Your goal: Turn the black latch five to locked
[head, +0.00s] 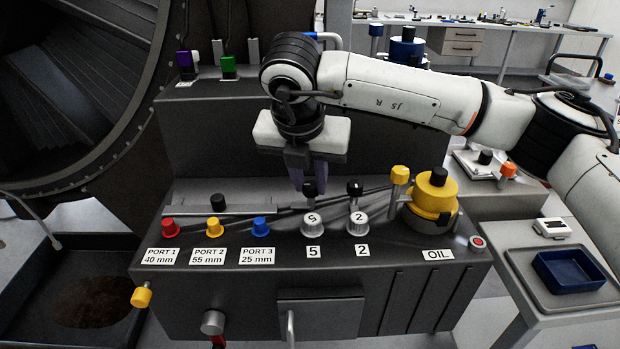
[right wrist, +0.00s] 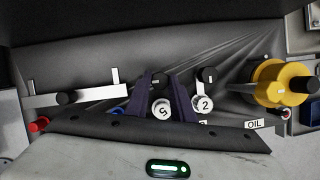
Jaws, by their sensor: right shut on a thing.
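The black latch five (head: 310,190) has a black knob on a lever behind a round pale dial marked 5, on top of the dark bench. My right gripper (head: 308,180) comes down from above with its dark fingers at this knob. In the right wrist view, the black knob of latch five (right wrist: 158,77) shows between the two fingers, which are shut on it; the dial lies just below them. The fingers hide part of the lever. My left gripper is not in view.
A similar latch two (head: 355,188) stands close to the right. Further right are a yellow-topped post (head: 400,175) and a yellow oil cap (head: 433,195). Red, yellow and blue port caps (head: 260,226) sit to the left. A raised dark panel stands behind.

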